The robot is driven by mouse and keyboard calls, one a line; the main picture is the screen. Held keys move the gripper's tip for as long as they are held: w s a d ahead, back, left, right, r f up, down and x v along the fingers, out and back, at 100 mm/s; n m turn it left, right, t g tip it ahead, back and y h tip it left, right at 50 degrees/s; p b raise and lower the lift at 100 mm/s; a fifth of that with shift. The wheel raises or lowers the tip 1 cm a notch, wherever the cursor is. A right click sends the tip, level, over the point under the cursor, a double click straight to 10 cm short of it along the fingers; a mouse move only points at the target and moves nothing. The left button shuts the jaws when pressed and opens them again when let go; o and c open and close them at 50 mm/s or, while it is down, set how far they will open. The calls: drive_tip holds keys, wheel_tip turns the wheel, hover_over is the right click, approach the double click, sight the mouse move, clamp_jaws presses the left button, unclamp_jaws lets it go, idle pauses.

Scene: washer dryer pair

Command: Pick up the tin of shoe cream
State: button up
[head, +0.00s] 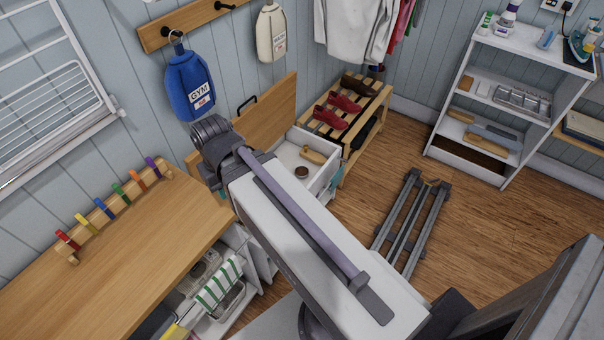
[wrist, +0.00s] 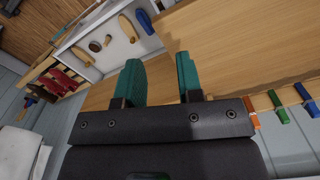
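A small round dark brown tin, which looks like the shoe cream (head: 301,172), lies in the open white drawer (head: 331,178) near a wooden-backed brush (head: 313,155). In the wrist view the dark round tin (wrist: 95,46) shows small in the drawer at the upper left, among brushes and a blue item (wrist: 145,22). My gripper (wrist: 158,72) has two teal fingers spread apart with nothing between them. It is well away from the tin.
A wooden panel with a black handle (head: 264,116) stands behind the drawer. A slatted shoe rack (head: 370,108) with red and brown shoes is beside it. A wooden counter (head: 150,235) with a coloured peg rail (head: 108,208) is on the left. A blue gym bag (head: 190,85) hangs above.

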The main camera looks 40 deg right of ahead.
drive_tip(key=o, duration=1.2)
